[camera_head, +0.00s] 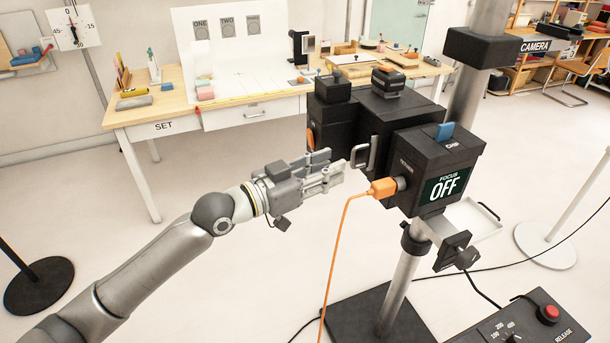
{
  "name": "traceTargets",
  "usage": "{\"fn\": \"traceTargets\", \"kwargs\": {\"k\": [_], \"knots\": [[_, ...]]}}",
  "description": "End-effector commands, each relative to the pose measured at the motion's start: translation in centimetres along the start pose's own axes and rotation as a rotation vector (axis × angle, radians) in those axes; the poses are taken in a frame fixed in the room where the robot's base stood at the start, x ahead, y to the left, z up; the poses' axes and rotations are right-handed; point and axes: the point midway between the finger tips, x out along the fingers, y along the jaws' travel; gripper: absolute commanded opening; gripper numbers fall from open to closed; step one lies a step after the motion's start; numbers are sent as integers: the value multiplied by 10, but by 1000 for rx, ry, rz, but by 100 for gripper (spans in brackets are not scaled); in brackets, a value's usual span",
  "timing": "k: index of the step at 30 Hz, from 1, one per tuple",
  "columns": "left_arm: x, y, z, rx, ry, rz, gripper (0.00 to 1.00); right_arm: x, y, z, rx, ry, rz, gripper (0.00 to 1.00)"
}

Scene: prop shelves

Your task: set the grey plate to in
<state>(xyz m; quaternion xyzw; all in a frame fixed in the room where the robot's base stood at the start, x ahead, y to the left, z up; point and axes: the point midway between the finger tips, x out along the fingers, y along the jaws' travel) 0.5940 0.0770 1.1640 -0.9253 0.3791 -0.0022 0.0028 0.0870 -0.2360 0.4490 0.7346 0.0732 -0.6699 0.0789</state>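A grey U-shaped handle (364,153) sticks out at the left side of the black camera body, between its rear and front blocks. The plate behind it is mostly hidden, and I cannot tell how far in it sits. My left gripper (338,167) is just left of the handle, its fingers pointing right. Its fingers look apart with nothing between them, and a small gap to the handle seems to show. The black camera body (385,115) stands on a metal post. My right gripper is out of view.
An orange plug (382,187) with a hanging cable sits in the front block (435,150), marked FOCUS OFF, just below the handle. A pale tray (470,222) is under that block. A release box (530,325) stands lower right.

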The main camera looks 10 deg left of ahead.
Motion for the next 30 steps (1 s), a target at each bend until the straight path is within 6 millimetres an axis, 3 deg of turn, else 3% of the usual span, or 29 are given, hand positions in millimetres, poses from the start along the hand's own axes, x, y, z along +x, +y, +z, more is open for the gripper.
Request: {"fn": "traceTargets", "kwargs": {"k": [6,12,30], "knots": [[-36,-1,1,3,-3,-1,30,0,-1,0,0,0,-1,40],[-52,-1,0,1,0,-1,30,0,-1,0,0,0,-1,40],[-54,-5,5,-4,-4,-12,30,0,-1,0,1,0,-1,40]]}}
